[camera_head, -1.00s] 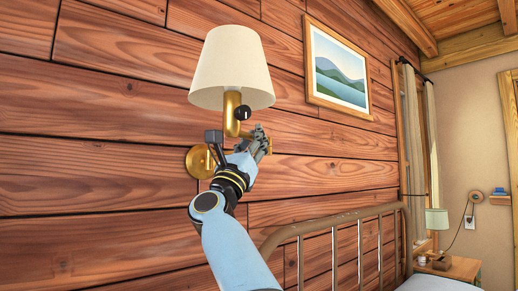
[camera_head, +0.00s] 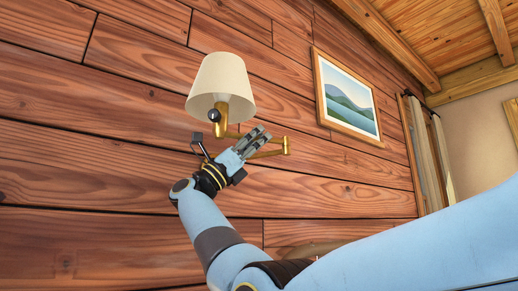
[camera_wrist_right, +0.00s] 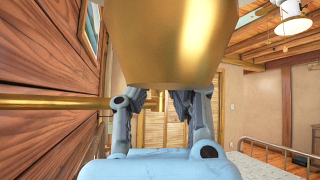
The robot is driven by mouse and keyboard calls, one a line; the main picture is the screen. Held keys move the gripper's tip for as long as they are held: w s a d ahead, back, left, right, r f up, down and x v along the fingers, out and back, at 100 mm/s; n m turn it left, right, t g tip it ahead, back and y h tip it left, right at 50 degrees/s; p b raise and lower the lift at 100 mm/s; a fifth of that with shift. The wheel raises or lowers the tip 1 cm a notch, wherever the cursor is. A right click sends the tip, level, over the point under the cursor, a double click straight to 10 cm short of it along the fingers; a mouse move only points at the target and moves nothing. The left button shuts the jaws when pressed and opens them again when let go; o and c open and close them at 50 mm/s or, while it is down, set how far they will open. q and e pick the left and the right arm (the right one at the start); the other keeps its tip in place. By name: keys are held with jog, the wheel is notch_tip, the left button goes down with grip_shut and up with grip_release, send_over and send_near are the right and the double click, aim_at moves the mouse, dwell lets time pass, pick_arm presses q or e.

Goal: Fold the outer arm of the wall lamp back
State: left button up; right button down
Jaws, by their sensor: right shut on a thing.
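The wall lamp has a cream shade (camera_head: 220,83) above a brass stem with a dark knob (camera_head: 213,116). Its brass outer arm (camera_head: 234,134) runs right from the stem to an upright elbow joint (camera_head: 287,146). The inner arm (camera_head: 268,154) runs back left from the elbow, behind my gripper. My right gripper (camera_head: 260,137) is shut on the outer arm, between stem and elbow. The wall plate is hidden. In the right wrist view, a large brass lamp part (camera_wrist_right: 170,40) hides much of the fingers (camera_wrist_right: 158,100). My left gripper is not in view.
The plank wall (camera_head: 90,130) lies close behind the lamp. A framed landscape picture (camera_head: 347,105) hangs to the right of it. A curtain (camera_head: 428,155) hangs farther right. A metal bed frame (camera_wrist_right: 283,153) shows in the right wrist view.

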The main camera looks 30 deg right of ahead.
jog(key=shift+w+g, duration=0.25)
jog(key=shift+g, duration=0.25)
jog(key=c, duration=1.3)
grip_release()
jog(key=shift+w+a+t, duration=0.25)
jog(key=shift+t, duration=0.05)
jog(key=shift+s+d, duration=0.15)
jog(key=shift+f, duration=0.1)
jog(key=v, duration=1.2)
